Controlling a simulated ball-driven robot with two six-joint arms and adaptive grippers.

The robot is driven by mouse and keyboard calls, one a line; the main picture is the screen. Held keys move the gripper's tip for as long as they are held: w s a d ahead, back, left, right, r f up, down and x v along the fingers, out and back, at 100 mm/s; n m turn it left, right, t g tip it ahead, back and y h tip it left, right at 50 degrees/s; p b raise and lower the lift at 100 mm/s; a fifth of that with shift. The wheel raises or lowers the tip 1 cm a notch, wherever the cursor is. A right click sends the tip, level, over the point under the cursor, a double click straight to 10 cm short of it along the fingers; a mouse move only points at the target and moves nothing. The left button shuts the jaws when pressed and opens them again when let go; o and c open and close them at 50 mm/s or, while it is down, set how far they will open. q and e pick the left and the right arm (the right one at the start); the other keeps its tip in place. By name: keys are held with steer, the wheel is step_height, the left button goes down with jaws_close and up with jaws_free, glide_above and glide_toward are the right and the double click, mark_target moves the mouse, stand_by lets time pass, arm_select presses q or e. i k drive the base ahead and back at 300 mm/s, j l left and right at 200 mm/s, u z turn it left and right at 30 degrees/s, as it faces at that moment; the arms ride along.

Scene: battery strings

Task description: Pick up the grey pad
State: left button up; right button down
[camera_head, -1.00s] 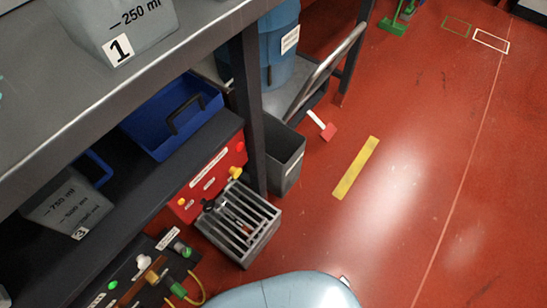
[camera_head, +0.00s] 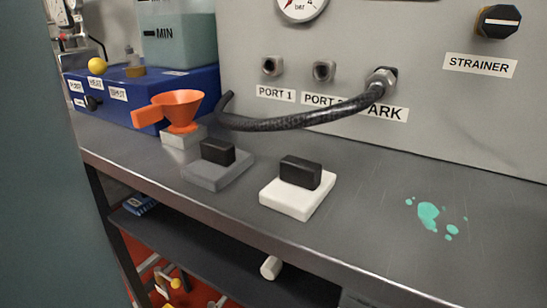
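The grey pad (camera_head: 214,177) lies flat on the grey worktop, left of centre, with a black block-shaped handle (camera_head: 218,151) on its top. A white pad (camera_head: 295,203) with a similar black handle (camera_head: 300,172) lies to its right, nearer the front edge, with a gap between the two. Neither gripper shows in the head view, and nothing is seen touching the grey pad.
An orange funnel (camera_head: 181,107) stands behind the grey pad on a pale block (camera_head: 182,138). A black hose (camera_head: 300,121) arches behind both pads to the park port. Teal spill spots (camera_head: 428,212) mark the worktop (camera_head: 370,200) at right. A lower shelf (camera_head: 200,244) runs beneath.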

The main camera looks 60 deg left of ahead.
mark_target(220, 162)
steer(key=j+u, duration=0.2)
steer(key=u, duration=0.3)
steer(key=k+j+u, duration=0.1)
steer(key=u, duration=0.4)
steer(key=j+u, duration=0.45)
steer(key=i+l, duration=0.05)
steer(key=l, duration=0.1)
